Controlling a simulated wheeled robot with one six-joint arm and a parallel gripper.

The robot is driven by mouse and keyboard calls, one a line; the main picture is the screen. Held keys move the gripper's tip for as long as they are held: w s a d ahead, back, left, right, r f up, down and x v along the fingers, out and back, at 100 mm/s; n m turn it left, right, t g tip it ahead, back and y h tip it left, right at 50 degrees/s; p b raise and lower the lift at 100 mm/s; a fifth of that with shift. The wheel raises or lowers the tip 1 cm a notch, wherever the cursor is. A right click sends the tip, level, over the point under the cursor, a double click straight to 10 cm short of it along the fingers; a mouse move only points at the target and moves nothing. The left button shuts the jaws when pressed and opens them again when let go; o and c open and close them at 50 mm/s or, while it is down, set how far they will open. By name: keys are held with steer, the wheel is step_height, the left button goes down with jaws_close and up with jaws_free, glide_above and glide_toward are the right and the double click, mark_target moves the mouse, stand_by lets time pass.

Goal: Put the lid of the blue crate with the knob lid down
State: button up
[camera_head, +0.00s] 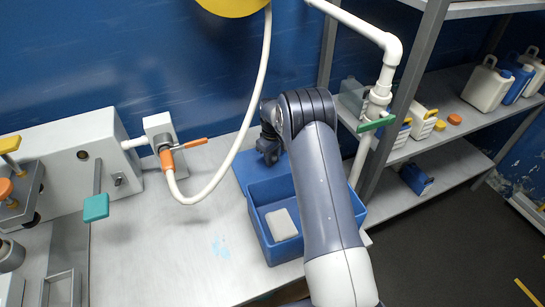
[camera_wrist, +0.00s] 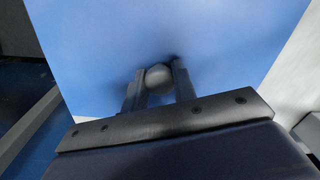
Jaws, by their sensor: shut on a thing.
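The blue crate (camera_head: 286,252) stands open on the bench, partly hidden behind my arm, with a pale grey block (camera_head: 281,224) inside. Its flat blue lid (camera_head: 246,168) is at the crate's far side, partly hidden by my gripper and arm. I cannot tell whether the lid touches the bench or the crate's far rim. My gripper (camera_head: 268,152) is over the lid. In the wrist view, the gripper (camera_wrist: 158,88) is shut on the round grey knob (camera_wrist: 158,76), with the blue lid (camera_wrist: 220,45) spread out behind it.
A white hose (camera_head: 243,135) hangs left of my gripper and joins an orange-handled valve (camera_head: 185,147). A white pipe with a green handle (camera_head: 377,122) stands right of my arm, before shelves with jugs (camera_head: 488,84). The bench (camera_head: 190,255) left of the crate is clear.

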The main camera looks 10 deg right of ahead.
mark_target(273, 156)
steer(key=shift+f, duration=0.2)
steer(key=o, duration=1)
steer(key=shift+o, duration=0.2)
steer(key=shift+r, duration=0.1)
step_height(273, 156, up, 12)
steer(key=shift+b, duration=0.35)
steer(key=shift+r, duration=0.1)
steer(key=shift+f, duration=4.25)
